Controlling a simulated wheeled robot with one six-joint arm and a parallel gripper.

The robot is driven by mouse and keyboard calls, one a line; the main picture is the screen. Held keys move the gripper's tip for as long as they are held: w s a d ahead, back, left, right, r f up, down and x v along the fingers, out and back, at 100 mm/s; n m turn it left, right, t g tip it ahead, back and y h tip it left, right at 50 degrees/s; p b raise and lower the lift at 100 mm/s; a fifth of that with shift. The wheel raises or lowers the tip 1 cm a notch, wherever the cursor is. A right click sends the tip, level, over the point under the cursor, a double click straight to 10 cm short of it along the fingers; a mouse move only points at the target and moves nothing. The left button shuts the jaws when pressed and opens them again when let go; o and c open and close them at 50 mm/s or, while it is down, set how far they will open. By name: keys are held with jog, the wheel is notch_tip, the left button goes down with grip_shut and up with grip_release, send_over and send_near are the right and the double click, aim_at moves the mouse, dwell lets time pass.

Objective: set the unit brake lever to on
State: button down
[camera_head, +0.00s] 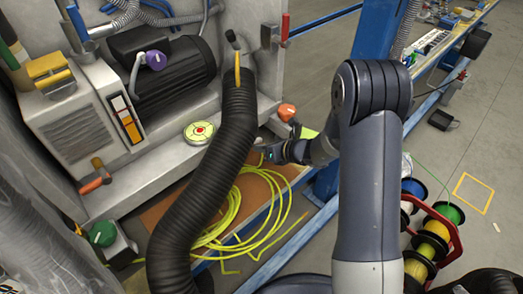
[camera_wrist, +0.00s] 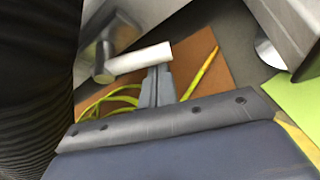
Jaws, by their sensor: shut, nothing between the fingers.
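My gripper (camera_head: 268,153) is low at the right end of the machine unit (camera_head: 150,165), right of the thick black hose. In the wrist view its narrow grey fingers (camera_wrist: 157,82) are shut and empty. Just beyond the fingertips is a lever-like part with a pale bar (camera_wrist: 140,59) on a metal pivot; whether they touch is unclear. No label shows which part is the unit brake lever. Other handles on the unit are a red-tipped lever (camera_head: 285,27), an orange-handled lever (camera_head: 96,180) at lower left and an orange knob (camera_head: 287,112) above my gripper.
The ribbed black hose (camera_head: 205,170) stands close left of my gripper and fills the left of the wrist view. Yellow cable (camera_head: 235,215) lies coiled below. A blue post (camera_head: 378,30) and cable spools (camera_head: 430,235) stand to the right.

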jog(key=shift+b, duration=0.4)
jog(key=b, duration=0.1)
jog(key=n+t+h+b, duration=0.1)
jog(key=b, duration=0.1)
jog(key=shift+w+d+r, duration=0.1)
jog(key=shift+w+r, duration=0.1)
jog(key=shift+r, duration=0.1)
jog(key=shift+d+r+n, duration=0.1)
jog(key=shift+r+n, duration=0.3)
jog(key=shift+r, duration=0.05)
jog(key=shift+w+r, duration=0.1)
jog(key=shift+r, duration=0.3)
jog(key=shift+d+f, duration=0.1)
jog(key=shift+f, duration=0.05)
